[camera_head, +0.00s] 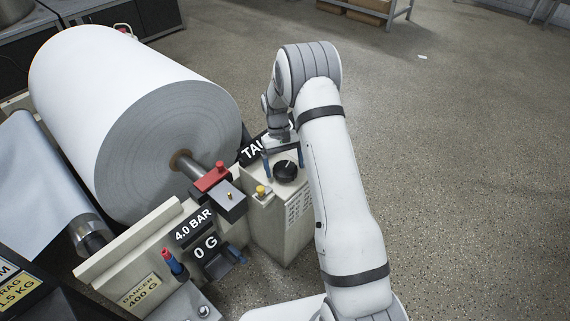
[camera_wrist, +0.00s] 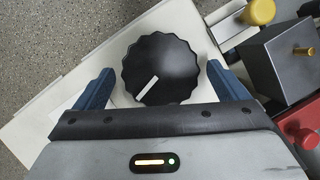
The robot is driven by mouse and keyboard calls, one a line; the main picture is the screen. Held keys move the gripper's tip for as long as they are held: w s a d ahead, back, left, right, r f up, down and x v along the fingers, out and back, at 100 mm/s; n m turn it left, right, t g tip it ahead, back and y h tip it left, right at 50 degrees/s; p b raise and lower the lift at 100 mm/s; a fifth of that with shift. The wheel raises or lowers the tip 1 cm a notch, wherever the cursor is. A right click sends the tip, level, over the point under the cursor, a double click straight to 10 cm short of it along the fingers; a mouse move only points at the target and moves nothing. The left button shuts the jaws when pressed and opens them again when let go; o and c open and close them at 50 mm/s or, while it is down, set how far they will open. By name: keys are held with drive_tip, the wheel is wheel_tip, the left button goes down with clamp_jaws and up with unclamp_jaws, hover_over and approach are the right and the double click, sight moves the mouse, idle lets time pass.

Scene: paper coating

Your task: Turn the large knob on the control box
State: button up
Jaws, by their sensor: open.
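The large black knob (camera_head: 285,171) sits on the top of the pale control box (camera_head: 296,222). In the wrist view the knob (camera_wrist: 162,70) has a scalloped rim and a white pointer line that points down and left. My gripper (camera_head: 283,162) is over the control box. In the wrist view its two blue fingers (camera_wrist: 160,90) are open, one on each side of the knob. A gap shows between the knob and the left finger; the right finger is closer to the rim. Whether the fingers reach down to the knob's height is hard to tell.
A yellow button (camera_head: 261,191) stands beside the knob. A grey block with a brass pin (camera_head: 230,198) and a red part (camera_head: 211,178) lie to the left, near the large paper roll (camera_head: 150,150). A dark display sign (camera_head: 254,150) stands behind. Open floor lies to the right.

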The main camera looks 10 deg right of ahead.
sight(284, 168)
drive_tip(key=p+v, duration=0.1)
drive_tip(key=v, duration=0.6)
drive_tip(key=shift+w+r, duration=0.15)
drive_tip(key=shift+r, duration=0.2)
drive_tip(key=s+r+t+p, duration=0.2)
drive_tip(key=s+r+p, duration=0.3)
drive_tip(key=r, duration=0.7)
drive_tip(key=s+r+t+p, duration=0.1)
drive_tip(key=s+r+p, duration=0.2)
drive_tip(key=s+r, duration=0.65)
drive_tip(key=s+r+t+p, duration=0.2)
drive_tip(key=s+r, duration=0.4)
drive_tip(key=s, duration=0.3)
drive_tip(key=s+r+m+t+p, duration=0.1)
drive_tip(key=s+r+t+p, duration=0.1)
drive_tip(key=s+r+p, duration=0.2)
drive_tip(key=s+d+r, duration=0.1)
drive_tip(key=s+r, duration=0.2)
drive_tip(key=s, duration=0.1)
drive_tip(key=shift+s+m+y+p, duration=0.3)
drive_tip(key=shift+s+p, duration=0.05)
drive_tip(key=shift+p, duration=0.05)
drive_tip(key=shift+c, duration=0.4)
